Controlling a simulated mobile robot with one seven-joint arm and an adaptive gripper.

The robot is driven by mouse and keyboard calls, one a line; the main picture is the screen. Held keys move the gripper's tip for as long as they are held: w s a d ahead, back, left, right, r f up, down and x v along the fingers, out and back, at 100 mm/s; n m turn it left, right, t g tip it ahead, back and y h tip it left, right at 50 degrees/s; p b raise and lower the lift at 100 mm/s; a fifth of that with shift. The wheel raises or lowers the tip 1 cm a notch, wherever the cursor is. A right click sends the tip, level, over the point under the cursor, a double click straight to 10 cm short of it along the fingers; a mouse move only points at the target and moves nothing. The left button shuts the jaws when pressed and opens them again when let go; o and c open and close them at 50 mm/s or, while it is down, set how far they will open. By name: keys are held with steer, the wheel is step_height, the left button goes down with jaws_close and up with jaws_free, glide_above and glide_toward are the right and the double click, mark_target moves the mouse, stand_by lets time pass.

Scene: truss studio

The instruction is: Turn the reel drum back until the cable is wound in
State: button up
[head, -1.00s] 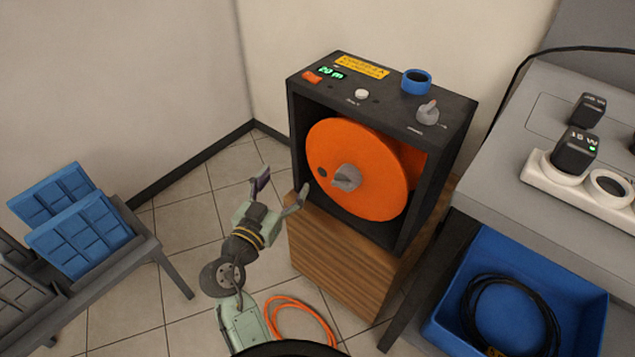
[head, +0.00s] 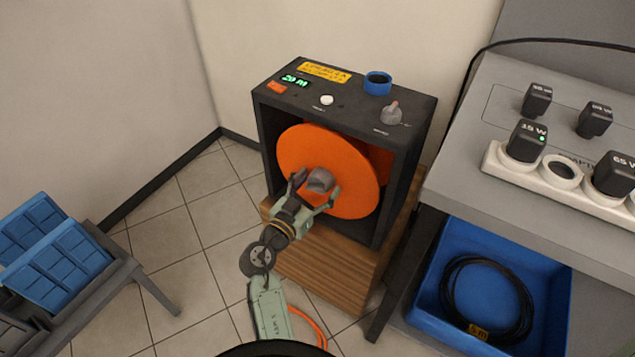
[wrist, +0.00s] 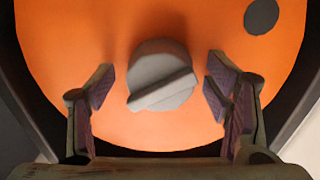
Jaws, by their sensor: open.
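The orange reel drum (head: 345,178) stands inside a black box (head: 410,150) with an open front. A grey knob (head: 320,180) sits at the drum's centre. It also shows in the wrist view (wrist: 163,77), with a raised bar lying slightly tilted across it. My gripper (head: 316,190) is open in front of the drum, one finger on each side of the knob. In the wrist view, my gripper (wrist: 158,85) shows a clear gap between each finger and the knob. The orange cable (head: 308,325) lies on the floor, partly hidden behind my arm.
The box stands on a wooden block (head: 330,275). Its top has a green display (head: 295,81), a blue ring (head: 378,83) and a grey switch (head: 391,112). A grey table (head: 560,210) with a blue bin (head: 425,322) below is at right. A low rack (head: 95,275) is at left.

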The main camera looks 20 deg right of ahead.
steer(key=shift+d, duration=0.1)
steer(key=shift+c, duration=0.2)
steer(key=shift+w, duration=0.1)
steer(key=c, duration=1.6)
